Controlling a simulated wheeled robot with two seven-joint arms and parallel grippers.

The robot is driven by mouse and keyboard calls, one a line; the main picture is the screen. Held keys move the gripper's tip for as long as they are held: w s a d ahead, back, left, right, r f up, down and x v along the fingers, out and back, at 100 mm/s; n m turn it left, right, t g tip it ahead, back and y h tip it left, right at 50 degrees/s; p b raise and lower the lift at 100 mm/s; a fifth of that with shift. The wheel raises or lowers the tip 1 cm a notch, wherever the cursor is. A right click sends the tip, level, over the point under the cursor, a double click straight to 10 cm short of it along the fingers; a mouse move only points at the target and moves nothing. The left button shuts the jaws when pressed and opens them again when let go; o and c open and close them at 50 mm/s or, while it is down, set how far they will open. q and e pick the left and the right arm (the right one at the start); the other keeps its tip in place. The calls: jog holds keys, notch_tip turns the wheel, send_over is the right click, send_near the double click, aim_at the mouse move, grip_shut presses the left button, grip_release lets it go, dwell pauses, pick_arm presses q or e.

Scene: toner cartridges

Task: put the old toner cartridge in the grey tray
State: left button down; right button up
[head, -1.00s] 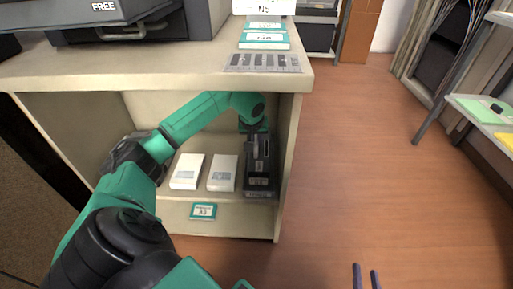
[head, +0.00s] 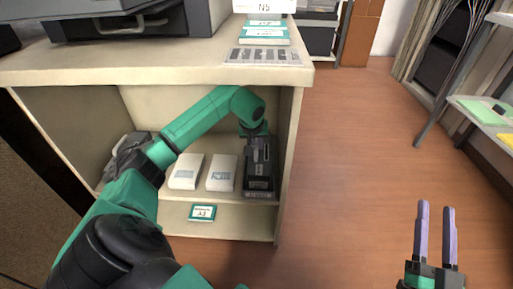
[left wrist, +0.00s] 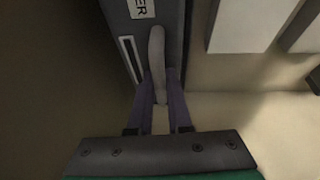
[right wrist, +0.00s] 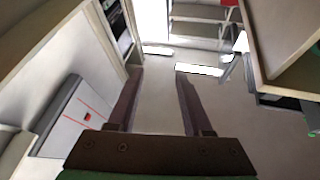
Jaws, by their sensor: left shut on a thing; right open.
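The toner cartridge (head: 259,174) is a dark grey block standing in the right end of the open cabinet compartment. In the left wrist view the cartridge (left wrist: 118,30) shows a white label ending in "ER" and a pale grey handle (left wrist: 157,50). My left gripper (left wrist: 162,85) is shut on this handle, one finger on each side. In the head view the wrist and cartridge top overlap, so the fingers are hard to make out. My right gripper (head: 436,205) is open and empty, over the floor at the lower right. I cannot identify a grey tray for sure.
Two white boxes (head: 186,172) (head: 222,173) stand left of the cartridge. The cabinet's right wall (head: 289,150) is close on its other side. A printer (head: 130,20) and a grey strip (head: 264,57) are on top. A shelf (head: 480,113) stands right; the floor between is clear.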

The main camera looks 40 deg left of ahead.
pick_arm(q)
jog(key=shift+f+b, duration=0.3)
pick_arm(e)
notch_tip(320, 180, up, 9)
jog(key=d+n+t+y, duration=0.1)
jog(key=t, duration=0.1)
jog(key=shift+s+d+t, duration=0.15)
jog(key=shift+s+t, duration=0.25)
pick_arm(q)
jog(key=c, duration=0.8)
grip_release()
jog(key=shift+f, duration=0.1)
jog(key=shift+c, duration=0.2)
pick_arm(e)
jog(key=shift+y, duration=0.4)
jog(key=shift+f, duration=0.15)
